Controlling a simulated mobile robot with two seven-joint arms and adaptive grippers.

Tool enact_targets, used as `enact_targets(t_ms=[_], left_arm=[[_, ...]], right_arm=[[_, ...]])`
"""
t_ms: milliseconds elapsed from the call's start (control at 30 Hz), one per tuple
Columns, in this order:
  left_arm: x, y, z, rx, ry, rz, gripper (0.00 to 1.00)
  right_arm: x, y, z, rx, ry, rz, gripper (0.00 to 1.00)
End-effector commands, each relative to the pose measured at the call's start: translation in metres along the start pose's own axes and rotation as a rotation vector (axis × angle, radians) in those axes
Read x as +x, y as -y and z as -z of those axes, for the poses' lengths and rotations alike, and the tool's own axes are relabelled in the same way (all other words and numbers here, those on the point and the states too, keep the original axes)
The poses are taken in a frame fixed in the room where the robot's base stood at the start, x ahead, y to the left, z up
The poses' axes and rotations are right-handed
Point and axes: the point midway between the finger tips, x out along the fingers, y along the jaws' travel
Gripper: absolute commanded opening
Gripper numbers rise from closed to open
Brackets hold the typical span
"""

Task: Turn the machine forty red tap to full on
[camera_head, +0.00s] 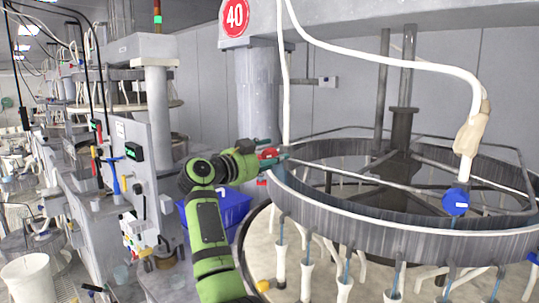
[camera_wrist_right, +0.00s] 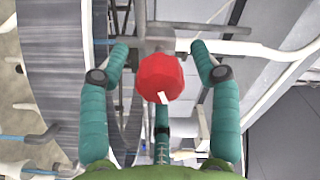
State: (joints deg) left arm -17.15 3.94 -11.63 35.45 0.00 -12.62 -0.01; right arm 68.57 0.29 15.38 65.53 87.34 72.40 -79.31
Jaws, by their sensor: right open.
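The red tap (camera_wrist_right: 160,77) is a round, faceted red knob with a white mark near its lower edge in the right wrist view. In the head view it is a small red shape (camera_head: 269,154) at the left edge of the big ring, under the round red 40 sign (camera_head: 235,16). My right gripper (camera_head: 273,150) reaches it from the left on a green arm. In the wrist view its teal fingers (camera_wrist_right: 163,62) are open, one on each side of the knob, with visible gaps. A pipe shows behind the knob. My left gripper is not in view.
The large grey ring (camera_head: 400,222) of the machine fills the right, with a blue tap (camera_head: 456,201) on a white hose. A blue bin (camera_head: 232,207) stands behind my arm. Other machines line the left. A white bucket (camera_head: 30,280) is at lower left.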

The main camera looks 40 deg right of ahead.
Motion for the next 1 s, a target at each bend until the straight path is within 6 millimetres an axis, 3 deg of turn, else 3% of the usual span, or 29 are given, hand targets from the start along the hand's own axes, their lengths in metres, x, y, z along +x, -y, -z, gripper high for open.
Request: enact_targets(t_ms=[67,200,667,1000], left_arm=[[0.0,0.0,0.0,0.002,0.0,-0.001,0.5],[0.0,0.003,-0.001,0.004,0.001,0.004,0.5],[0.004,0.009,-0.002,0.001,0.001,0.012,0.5],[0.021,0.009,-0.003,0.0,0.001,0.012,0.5]], right_arm=[[0.0,0.0,0.0,0.0,0.0,0.0,0.63],[0.0,0.0,0.0,0.0,0.0,0.0,0.07],[0.0,0.0,0.0,0.051,-0.002,0.002,0.06],[-0.001,-0.001,-0.001,0.292,-0.001,0.002,0.06]])
